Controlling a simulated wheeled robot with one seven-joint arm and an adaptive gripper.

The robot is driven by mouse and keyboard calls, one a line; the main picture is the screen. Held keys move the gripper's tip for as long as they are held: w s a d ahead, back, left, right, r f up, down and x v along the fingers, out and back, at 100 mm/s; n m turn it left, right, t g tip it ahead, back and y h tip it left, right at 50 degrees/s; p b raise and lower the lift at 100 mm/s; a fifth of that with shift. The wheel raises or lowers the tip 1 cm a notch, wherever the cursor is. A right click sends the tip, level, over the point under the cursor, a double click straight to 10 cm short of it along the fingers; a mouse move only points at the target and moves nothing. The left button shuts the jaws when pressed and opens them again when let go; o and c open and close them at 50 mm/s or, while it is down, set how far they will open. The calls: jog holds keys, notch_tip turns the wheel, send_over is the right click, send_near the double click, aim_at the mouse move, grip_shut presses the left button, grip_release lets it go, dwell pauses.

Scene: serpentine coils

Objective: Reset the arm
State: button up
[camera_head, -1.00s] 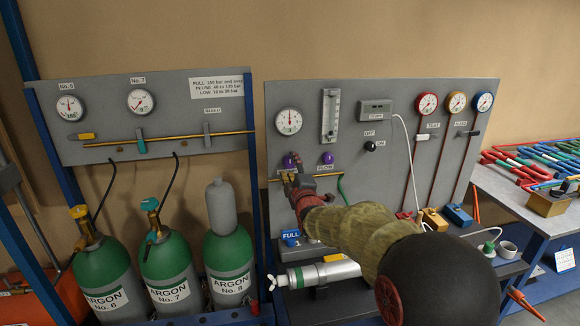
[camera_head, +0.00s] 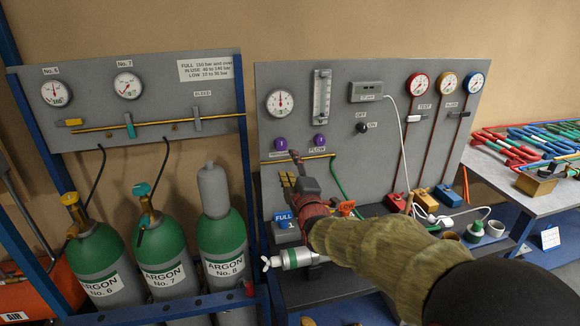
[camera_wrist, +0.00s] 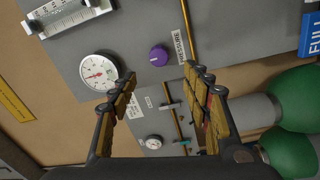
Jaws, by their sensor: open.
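My gripper (camera_head: 293,171) is in front of the middle grey panel (camera_head: 338,107), just below its left purple knob, at the end of my arm coming from the lower right. In the wrist view my gripper (camera_wrist: 160,108) is open, its two brown-padded fingers wide apart with nothing between them. Beyond the fingers that view shows a purple knob (camera_wrist: 159,56) and a round gauge (camera_wrist: 99,70). The fingers appear apart from the knob.
Green argon cylinders (camera_head: 165,246) stand at the left under another gauge panel (camera_head: 150,85). A silver cylinder (camera_head: 297,258) lies below my gripper. A bench (camera_head: 497,188) with coloured coils is at the right. A white cable (camera_head: 401,140) hangs from the middle panel.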

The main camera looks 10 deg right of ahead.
jog(key=s+f+m+g, duration=0.2)
jog(key=f+m+g, duration=0.1)
jog(key=f, duration=0.4)
jog(key=s+f+m+g, duration=0.3)
jog(key=f, duration=0.3)
jog(key=s+f+m+g, duration=0.1)
jog(key=s, duration=0.1)
jog(key=s+f+m+g, duration=0.1)
jog(key=s, duration=0.2)
jog(key=s+f, duration=0.1)
jog(key=s, duration=0.1)
jog(key=shift+s+f+m+g, duration=0.15)
jog(key=shift+s+m+g, duration=0.1)
jog(key=shift+m+g, duration=0.15)
jog(key=s+r+m+g+p, duration=0.1)
jog(key=s+r+m+g, duration=0.15)
jog(key=s, duration=1.05)
jog(key=s+r+m+g+p, duration=0.1)
jog(key=s+m+g, duration=0.25)
jog(key=s, duration=0.85)
jog(key=s+r+t+p, duration=0.1)
jog(key=s+r+t, duration=0.1)
jog(key=s+r, duration=0.3)
jog(key=shift+r, duration=0.95)
jog(key=shift+s, duration=0.1)
